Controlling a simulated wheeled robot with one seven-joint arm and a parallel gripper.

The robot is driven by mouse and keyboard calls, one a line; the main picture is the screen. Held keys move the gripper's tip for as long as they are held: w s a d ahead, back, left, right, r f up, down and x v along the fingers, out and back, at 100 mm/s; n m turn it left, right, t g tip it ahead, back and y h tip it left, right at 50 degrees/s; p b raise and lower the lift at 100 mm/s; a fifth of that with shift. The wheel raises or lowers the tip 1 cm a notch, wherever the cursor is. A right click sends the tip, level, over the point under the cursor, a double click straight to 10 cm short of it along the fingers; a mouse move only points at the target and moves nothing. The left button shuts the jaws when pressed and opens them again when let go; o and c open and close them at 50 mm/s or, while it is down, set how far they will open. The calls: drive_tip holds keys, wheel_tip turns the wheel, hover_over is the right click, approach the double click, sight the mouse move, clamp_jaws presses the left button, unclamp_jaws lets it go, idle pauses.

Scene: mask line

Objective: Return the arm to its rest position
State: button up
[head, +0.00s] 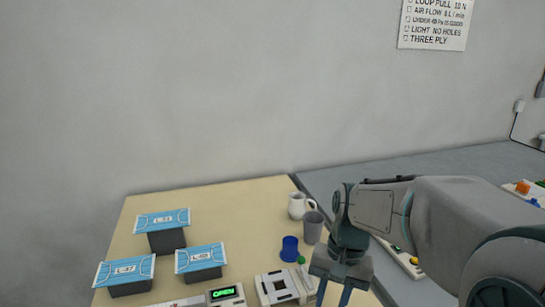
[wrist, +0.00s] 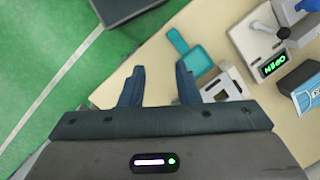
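My arm (head: 440,225) reaches in from the right in the head view and bends down over the right part of the pale table (head: 235,215). My gripper (head: 335,292) points down there, its fingertips cut off by the lower edge. In the wrist view my gripper (wrist: 160,80) has its two blue fingers well apart, with nothing between them. The gripper is above the table's edge, with the green floor (wrist: 50,50) on the left.
Three blue mask packs (head: 162,221) sit on dark blocks at left. A blue cup (head: 290,249), grey cup (head: 313,227) and white jug (head: 297,206) stand close to my arm. A device reading OPEN (head: 224,294) is at the front. A teal scoop (wrist: 180,42) lies near the fingers.

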drive_tip(key=s+d+r+n+t+h, duration=0.1)
drive_tip(key=s+d+n+t, duration=0.2)
drive_tip(key=s, duration=0.4)
drive_tip(key=shift+n+t+h, duration=0.3)
drive_tip(key=shift+n+t, duration=0.1)
drive_tip(key=shift+t, duration=0.4)
drive_tip(key=shift+a, duration=0.1)
idle(1.2)
